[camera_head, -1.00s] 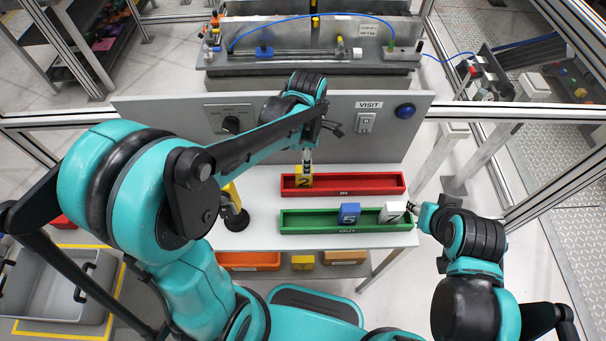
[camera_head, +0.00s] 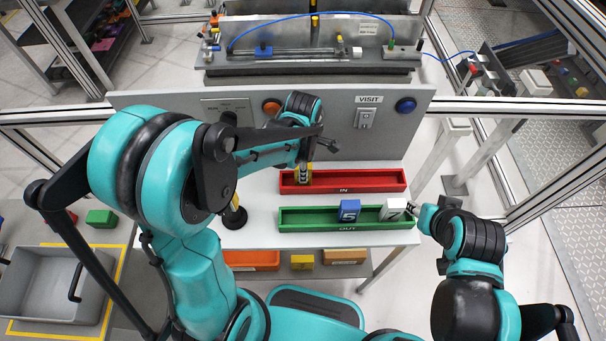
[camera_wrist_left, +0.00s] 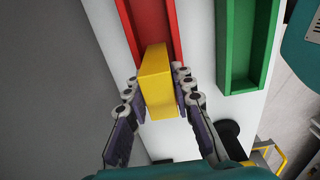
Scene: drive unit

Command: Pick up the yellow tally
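The yellow tally (camera_wrist_left: 156,80) stands at the left end of the red IN tray (camera_head: 375,188). My left gripper (camera_head: 304,172) reaches down over it from above and hides most of it in the head view. In the left wrist view the fingers (camera_wrist_left: 159,92) lie close against both sides of the tally, with no clear gap. The tally appears still low in the tray. My right gripper (camera_head: 413,211) is beside the white tally (camera_head: 394,210) at the right end of the green OUT tray (camera_head: 300,224); its fingers are too small to read.
A blue tally (camera_head: 349,211) stands in the green tray. Behind the trays is a grey panel with a dark knob, an orange button (camera_head: 271,107), a switch (camera_head: 365,118) and a blue button (camera_head: 405,105). Bins sit on a shelf below.

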